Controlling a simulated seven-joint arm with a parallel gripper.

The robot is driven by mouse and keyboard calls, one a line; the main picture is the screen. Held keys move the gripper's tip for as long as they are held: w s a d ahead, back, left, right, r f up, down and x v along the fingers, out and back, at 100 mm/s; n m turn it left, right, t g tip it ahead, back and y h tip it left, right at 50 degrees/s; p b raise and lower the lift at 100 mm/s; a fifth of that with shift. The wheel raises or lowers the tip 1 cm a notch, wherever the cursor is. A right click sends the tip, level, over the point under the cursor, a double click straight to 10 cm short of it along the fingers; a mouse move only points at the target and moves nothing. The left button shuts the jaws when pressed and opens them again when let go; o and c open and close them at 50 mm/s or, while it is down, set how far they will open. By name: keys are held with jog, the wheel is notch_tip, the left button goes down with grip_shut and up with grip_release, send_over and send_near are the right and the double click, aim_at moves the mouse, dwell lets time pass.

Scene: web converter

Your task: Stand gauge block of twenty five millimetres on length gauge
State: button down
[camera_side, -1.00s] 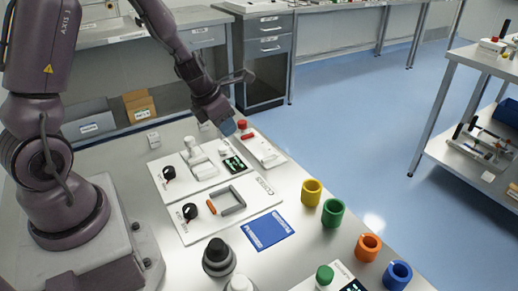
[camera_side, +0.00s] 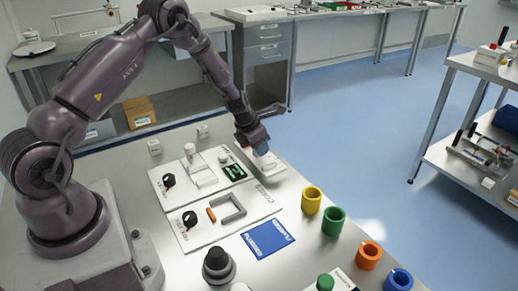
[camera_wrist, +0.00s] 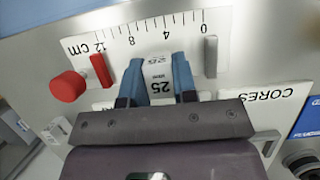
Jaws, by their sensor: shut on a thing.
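The length gauge (camera_wrist: 130,42) is a white plate with a centimetre scale from 0 to 12. It has a grey stop (camera_wrist: 210,56) near the 0 end and a red slider (camera_wrist: 101,70) near the 12 end. My gripper (camera_wrist: 160,62) is shut on the white 25 mm gauge block (camera_wrist: 158,73), marked 25, between its blue fingers. The block is over the gauge, between stop and slider; I cannot tell whether it touches. In the side view my gripper (camera_side: 260,149) covers much of the gauge (camera_side: 274,166), and the block is hidden.
A red knob (camera_wrist: 67,87) sits beside the slider. White panels with black knobs (camera_side: 190,218) lie left of the gauge in the side view. A blue mat (camera_side: 268,238) and yellow (camera_side: 312,199) and green (camera_side: 333,220) cups stand nearer the camera.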

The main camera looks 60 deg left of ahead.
jog(key=shift+f, duration=0.55)
jog(key=c, duration=0.9)
grip_release()
jog(key=shift+f, duration=0.15)
